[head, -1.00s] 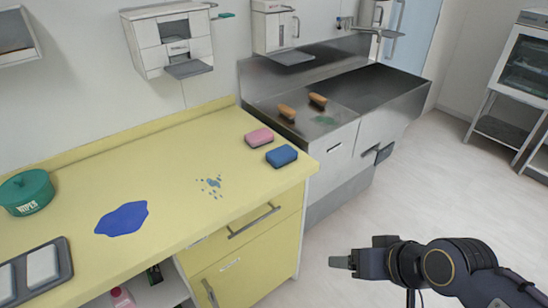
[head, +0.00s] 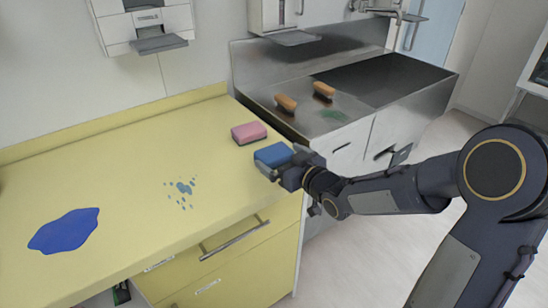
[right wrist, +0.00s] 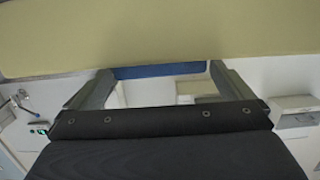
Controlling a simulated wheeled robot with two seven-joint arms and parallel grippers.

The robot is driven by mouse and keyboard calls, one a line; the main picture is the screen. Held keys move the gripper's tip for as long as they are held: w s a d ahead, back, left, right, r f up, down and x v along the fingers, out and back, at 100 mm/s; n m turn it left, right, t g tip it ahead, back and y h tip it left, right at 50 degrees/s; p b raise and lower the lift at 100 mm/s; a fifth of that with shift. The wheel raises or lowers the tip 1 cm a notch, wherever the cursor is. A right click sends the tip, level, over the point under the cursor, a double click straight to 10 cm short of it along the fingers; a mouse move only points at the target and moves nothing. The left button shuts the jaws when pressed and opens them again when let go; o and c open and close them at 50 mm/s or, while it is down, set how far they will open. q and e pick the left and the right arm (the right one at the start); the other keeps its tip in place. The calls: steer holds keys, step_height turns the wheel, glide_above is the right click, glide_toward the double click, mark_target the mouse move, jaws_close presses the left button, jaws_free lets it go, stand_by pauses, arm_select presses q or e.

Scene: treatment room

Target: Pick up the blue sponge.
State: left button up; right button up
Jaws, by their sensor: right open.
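The blue sponge (head: 271,153) lies on the yellow counter near its right front corner. My right gripper (head: 283,165) is at the sponge's near right side, with its jaws open. In the right wrist view, the open fingers (right wrist: 160,80) stand wide apart, and a thin strip of the blue sponge (right wrist: 158,71) shows between their tips. I cannot tell whether the fingers touch it. Part of the sponge is hidden behind the gripper in the head view. My left gripper is not in view.
A pink sponge (head: 249,133) lies just behind the blue one. A blue puddle (head: 64,231) and blue drops (head: 182,188) mark the yellow counter (head: 120,175). Two brushes (head: 286,104) rest by the steel sink (head: 385,85) on the right. A drawer handle (head: 235,238) juts below the counter edge.

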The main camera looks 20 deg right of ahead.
mark_target(276, 153)
steer(key=x, duration=0.4)
steer(key=shift+f, duration=0.1)
steer(key=shift+s, duration=0.1)
steer(key=c, duration=0.7)
steer(key=shift+c, duration=0.2)
